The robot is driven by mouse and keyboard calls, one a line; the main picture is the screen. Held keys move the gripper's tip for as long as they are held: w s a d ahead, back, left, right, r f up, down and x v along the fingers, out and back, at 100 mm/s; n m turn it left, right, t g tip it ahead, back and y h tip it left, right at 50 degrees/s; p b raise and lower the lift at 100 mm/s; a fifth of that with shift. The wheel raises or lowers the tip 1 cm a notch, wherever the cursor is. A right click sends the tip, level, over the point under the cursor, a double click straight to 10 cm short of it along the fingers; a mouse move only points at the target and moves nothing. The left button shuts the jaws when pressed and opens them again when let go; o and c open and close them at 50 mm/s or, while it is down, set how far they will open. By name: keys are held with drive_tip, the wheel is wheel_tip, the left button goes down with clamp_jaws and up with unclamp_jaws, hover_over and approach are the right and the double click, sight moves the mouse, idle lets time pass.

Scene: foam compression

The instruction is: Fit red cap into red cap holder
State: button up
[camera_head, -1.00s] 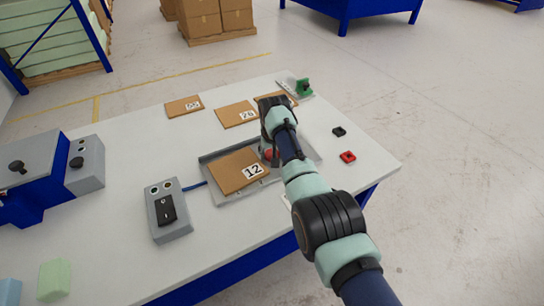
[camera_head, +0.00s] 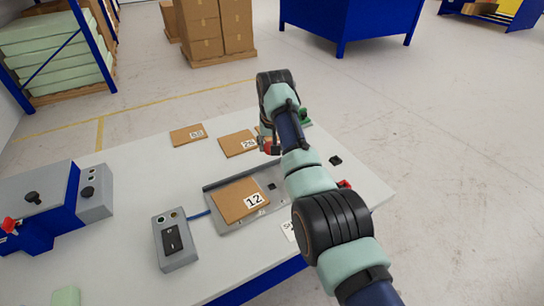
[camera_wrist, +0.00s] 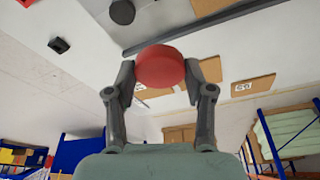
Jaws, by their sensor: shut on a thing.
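The red cap (camera_wrist: 160,66) is round. It sits between the two fingers of my gripper (camera_wrist: 161,76), which is shut on it. In the head view the cap shows as a small red patch (camera_head: 274,150) by my gripper (camera_head: 267,146), raised above the table near the back end of the tray. The red cap holder (camera_head: 345,184) is a small red block on the right of the table, partly hidden behind my arm. My gripper is left of and apart from it.
A black block (camera_head: 335,160) lies beyond the red holder. A grey tray (camera_head: 214,191) holds a cardboard piece marked 12 (camera_head: 236,199). A switch box (camera_head: 174,243) stands in front. More cardboard (camera_head: 238,143) and a green item (camera_head: 305,117) lie at the back.

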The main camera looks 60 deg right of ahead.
wheel_tip(320, 180, up, 2)
drive_tip(key=shift+r, duration=0.15)
drive_tip(key=shift+r+p, duration=0.1)
drive_tip(key=shift+p, duration=0.2)
drive_tip(key=shift+r+p, duration=0.3)
drive_tip(key=shift+p, duration=0.15)
drive_tip(key=shift+r+p, duration=0.65)
drive_tip(key=shift+p, duration=0.3)
